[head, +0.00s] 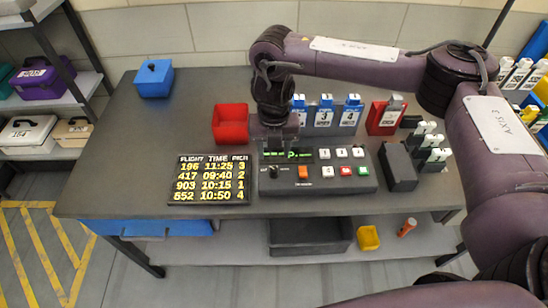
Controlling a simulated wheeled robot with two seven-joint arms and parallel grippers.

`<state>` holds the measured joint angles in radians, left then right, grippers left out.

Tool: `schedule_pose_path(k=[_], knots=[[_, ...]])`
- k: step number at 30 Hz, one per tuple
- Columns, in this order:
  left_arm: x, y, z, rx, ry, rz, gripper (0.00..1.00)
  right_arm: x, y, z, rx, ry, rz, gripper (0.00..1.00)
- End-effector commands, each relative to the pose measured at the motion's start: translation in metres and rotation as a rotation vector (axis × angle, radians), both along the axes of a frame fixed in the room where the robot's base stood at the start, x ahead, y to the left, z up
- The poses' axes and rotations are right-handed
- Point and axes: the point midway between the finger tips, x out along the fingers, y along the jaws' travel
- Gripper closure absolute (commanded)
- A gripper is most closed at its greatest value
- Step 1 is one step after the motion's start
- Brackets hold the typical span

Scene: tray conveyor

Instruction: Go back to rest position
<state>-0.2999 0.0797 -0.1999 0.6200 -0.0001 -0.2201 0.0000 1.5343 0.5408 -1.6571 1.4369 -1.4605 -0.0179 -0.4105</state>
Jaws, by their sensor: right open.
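My right gripper (273,143) is at the end of the purple arm that comes in from the right. It points down over the back left of the button console (330,187) and hides part of it. It is open, with nothing seen in it; whether it touches the console cannot be told. My left gripper is out of view.
The grey table (130,150) holds a flight board (209,180), a red bin (231,124), a blue box (154,79), blue numbered holders (350,115), a red holder (387,116) and a dark block with white-topped items (398,168). Shelves (45,100) stand left. The table's left middle is clear.

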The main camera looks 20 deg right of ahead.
Motion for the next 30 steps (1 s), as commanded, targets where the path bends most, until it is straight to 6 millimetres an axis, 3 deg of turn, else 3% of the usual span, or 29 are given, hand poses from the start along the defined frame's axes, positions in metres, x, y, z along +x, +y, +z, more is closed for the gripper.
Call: schedule_pose_path(k=[5, 20, 23, 25, 27, 30], knots=[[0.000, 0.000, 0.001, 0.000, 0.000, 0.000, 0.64, 0.000, -0.001, 0.008, -0.001, 0.001, -0.002, 0.54], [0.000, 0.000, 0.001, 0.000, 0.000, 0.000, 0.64, -0.002, 0.005, 0.004, 0.008, -0.001, 0.006, 0.54], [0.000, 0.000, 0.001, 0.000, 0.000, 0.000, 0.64, -0.011, 0.031, -0.011, 0.055, -0.015, 0.033, 0.54], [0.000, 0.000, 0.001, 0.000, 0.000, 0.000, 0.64, -0.023, 0.066, -0.026, 0.122, -0.033, 0.057, 0.54], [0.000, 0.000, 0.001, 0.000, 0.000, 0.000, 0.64, -0.040, 0.111, -0.040, 0.222, -0.063, 0.067, 0.54], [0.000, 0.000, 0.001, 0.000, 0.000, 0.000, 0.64, -0.066, 0.179, -0.044, 0.398, -0.111, 0.031, 0.54]])
